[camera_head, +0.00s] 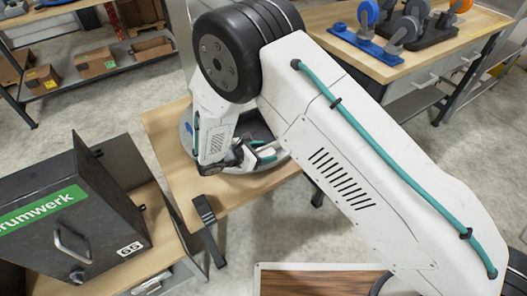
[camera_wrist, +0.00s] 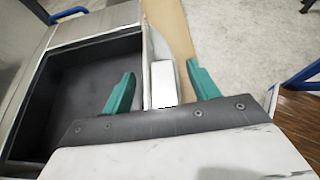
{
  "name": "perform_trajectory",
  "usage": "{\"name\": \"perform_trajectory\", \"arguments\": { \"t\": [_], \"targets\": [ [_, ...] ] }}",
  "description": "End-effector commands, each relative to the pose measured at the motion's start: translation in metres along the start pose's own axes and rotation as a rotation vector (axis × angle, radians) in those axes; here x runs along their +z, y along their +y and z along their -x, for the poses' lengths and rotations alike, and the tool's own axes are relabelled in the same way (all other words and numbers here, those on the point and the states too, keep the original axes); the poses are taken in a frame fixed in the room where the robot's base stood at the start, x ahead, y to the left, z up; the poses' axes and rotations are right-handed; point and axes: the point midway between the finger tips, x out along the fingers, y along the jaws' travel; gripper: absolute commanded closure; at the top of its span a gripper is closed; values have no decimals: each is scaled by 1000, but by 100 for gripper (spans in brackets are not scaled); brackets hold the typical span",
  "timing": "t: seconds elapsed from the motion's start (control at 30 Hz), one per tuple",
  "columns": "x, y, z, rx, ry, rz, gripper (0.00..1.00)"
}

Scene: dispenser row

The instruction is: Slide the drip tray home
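A dark, open rectangular tray with a pale metal rim (camera_wrist: 42,92), which looks like the drip tray, fills the left of the wrist view. A white block (camera_wrist: 163,82) stands at its right side; I cannot tell whether it is the tray's handle. My gripper (camera_wrist: 161,88) is open, with one teal finger on each side of the white block in the picture. Gaps show between the block and both fingers. In the head view my gripper (camera_head: 262,154) is partly hidden by my arm, over the wooden table (camera_head: 172,150). I cannot make out the tray there.
A dark cabinet (camera_head: 110,215) with a green label and a handle stands at the lower left. A shelf with cartons (camera_head: 95,65) is at the upper left. A workbench (camera_head: 320,25) with blue and grey parts is at the upper right. Bare floor lies between.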

Motion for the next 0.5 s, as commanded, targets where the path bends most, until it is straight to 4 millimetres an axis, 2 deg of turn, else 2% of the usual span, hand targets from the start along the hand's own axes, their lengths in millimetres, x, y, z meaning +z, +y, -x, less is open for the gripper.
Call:
{"name": "perform_trajectory", "arguments": {
  "t": [0.17,0.5],
  "targets": [
    [0,1,12,3,0,-2,40],
    [0,1,66,3,0,-1,40]
  ]
}}
